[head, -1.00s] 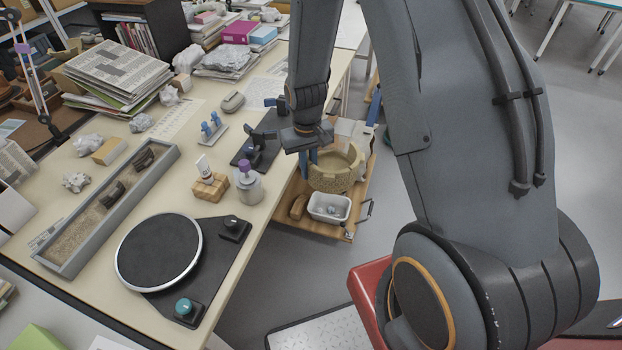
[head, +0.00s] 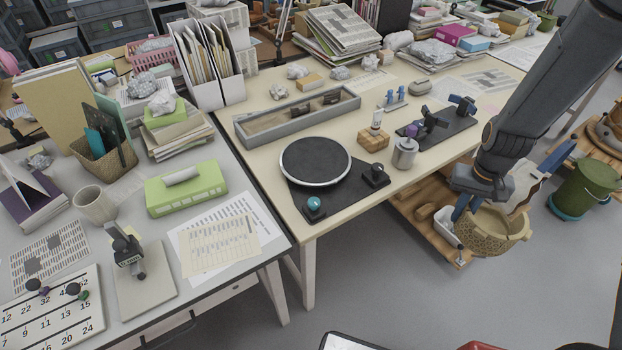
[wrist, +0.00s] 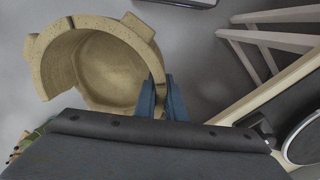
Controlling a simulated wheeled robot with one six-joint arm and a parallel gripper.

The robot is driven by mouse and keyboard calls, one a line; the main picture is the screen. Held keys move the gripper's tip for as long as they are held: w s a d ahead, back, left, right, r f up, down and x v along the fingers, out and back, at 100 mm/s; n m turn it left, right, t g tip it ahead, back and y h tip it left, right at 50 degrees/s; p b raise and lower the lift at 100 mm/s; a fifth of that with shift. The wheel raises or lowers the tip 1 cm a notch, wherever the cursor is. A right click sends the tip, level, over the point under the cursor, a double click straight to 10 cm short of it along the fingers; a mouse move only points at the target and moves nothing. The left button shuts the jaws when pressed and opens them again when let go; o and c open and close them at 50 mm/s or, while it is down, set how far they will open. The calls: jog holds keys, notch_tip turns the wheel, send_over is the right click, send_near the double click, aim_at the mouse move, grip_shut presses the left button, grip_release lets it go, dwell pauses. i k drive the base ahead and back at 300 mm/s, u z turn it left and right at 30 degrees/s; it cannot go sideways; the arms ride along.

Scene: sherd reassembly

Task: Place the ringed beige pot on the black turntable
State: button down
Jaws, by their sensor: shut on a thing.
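The beige pot (head: 489,232) is wide and open-topped, with a patterned side and lugs at its rim. In the wrist view the pot (wrist: 92,75) shows a broken gap in its wall at the lower left. My gripper (head: 463,207) is shut on the pot's wall; its blue fingers (wrist: 161,98) pinch the rim's right side in the wrist view. The pot hangs beside the table's front edge, above the low wooden cart. The black turntable (head: 315,160) is a round disc with a pale rim, bare, on the cream table. Its edge also shows in the wrist view (wrist: 303,142).
A teal knob (head: 314,205) and a dark knob (head: 376,174) flank the turntable. A sand tray (head: 258,129), a wooden block (head: 373,140) and a purple-capped bottle (head: 404,153) stand nearby. A green bucket (head: 581,190) stands at right.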

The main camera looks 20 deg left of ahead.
aim_at(316, 157)
jog(key=k, duration=0.4)
jog(key=z, duration=1.7)
jog(key=i, duration=1)
jog(key=u, duration=3.1)
jog(key=i, duration=0.15)
jog(key=u, duration=0.25)
